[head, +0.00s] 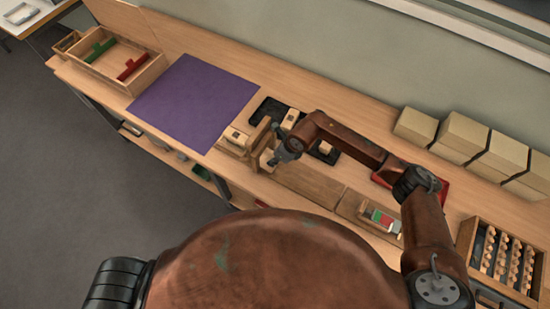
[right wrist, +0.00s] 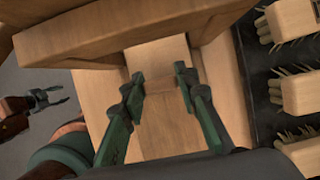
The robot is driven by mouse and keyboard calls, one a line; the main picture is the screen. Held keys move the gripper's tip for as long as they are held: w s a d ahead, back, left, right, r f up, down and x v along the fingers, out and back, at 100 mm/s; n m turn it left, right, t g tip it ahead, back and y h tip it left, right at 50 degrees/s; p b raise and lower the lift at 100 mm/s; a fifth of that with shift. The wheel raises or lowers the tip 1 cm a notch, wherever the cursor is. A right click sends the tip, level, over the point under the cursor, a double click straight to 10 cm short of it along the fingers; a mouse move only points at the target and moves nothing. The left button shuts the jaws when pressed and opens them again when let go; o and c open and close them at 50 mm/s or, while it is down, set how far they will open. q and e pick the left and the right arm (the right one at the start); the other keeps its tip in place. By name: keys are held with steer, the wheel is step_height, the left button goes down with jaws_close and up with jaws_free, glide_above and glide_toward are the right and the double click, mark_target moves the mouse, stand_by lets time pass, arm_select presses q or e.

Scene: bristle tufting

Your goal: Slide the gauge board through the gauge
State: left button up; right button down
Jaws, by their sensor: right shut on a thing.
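The gauge (head: 258,134) is a wooden upright on the bench, just right of the purple mat; in the right wrist view it is the thick wooden bar (right wrist: 110,38) across the top. My right gripper (head: 275,157) is right beside it. In the right wrist view its green fingers (right wrist: 158,84) are shut on the pale gauge board (right wrist: 165,130), whose far end lies against or under the bar; I cannot tell which. A pale block (head: 235,137) shows left of the gauge. My left gripper (right wrist: 60,95) shows at the left of the right wrist view, fingers apart, empty.
A black mat (right wrist: 247,80) with several bristled blocks lies beside the gauge. A purple mat (head: 195,100) is clear. A wooden tray (head: 140,85) holds green and red pieces. Several cardboard boxes (head: 462,135) stand along the wall. A peg-filled tray (head: 467,240) is at right.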

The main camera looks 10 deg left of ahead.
steer(key=c, duration=1.5)
jaws_free()
arm_select(q)
steer(key=shift+w, duration=0.25)
arm_select(e)
steer(key=shift+d+r, duration=0.1)
steer(key=shift+r, duration=0.1)
arm_select(q)
steer(key=shift+s, duration=0.15)
arm_select(e)
steer(key=v, duration=1.1)
steer(key=shift+r, duration=0.3)
